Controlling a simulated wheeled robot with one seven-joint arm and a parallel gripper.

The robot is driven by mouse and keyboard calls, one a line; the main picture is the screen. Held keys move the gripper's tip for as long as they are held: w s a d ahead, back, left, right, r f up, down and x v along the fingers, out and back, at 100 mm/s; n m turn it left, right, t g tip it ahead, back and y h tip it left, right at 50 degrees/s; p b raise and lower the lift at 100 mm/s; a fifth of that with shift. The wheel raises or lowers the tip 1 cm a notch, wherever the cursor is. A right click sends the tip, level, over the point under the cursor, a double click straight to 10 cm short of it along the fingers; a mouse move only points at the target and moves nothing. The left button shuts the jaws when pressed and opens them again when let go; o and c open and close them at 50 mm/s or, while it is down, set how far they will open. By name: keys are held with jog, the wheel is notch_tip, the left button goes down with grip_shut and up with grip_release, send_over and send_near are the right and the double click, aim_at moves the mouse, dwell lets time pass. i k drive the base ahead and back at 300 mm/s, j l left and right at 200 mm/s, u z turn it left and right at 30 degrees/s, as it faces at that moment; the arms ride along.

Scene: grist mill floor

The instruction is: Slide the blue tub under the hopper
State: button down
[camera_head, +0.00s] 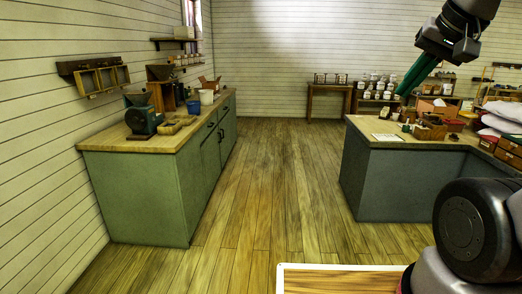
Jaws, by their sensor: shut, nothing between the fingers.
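A small blue tub (193,106) stands on the wooden top of the green cabinet at the left, small and partly hard to make out. A brown wooden hopper (160,73) stands on a wooden stand near the wall, left of the tub. A dark green mill with its own small hopper (138,100) stands nearer on the same top. The tub is beside these, not under either hopper. My gripper (402,93) is raised at the upper right, far from the tub. It is shut and empty, its green end pointing down to the left.
A pale bucket (206,97) and an open carton (211,84) stand close to the tub. A shallow wooden tray (176,125) lies by the mill. A grey-blue counter (390,185) with boxes is at the right. The plank floor (265,190) between is clear.

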aim_at(194, 107)
jog(key=i+l, duration=0.1)
jog(key=i, duration=2)
jog(key=i+j+u, duration=0.1)
jog(key=i+u, duration=0.2)
jog(key=i, duration=0.25)
jog(key=i+u, duration=0.25)
jog(key=i, duration=0.25)
jog(key=i+l+u, duration=0.1)
jog(key=i+u, duration=0.2)
jog(key=i, duration=0.25)
jog(key=i+l+u, duration=0.25)
jog(key=i, duration=0.3)
jog(key=i+l+u, duration=0.15)
jog(key=i+u, duration=0.2)
jog(key=i+l+u, duration=0.35)
jog(key=i, duration=0.2)
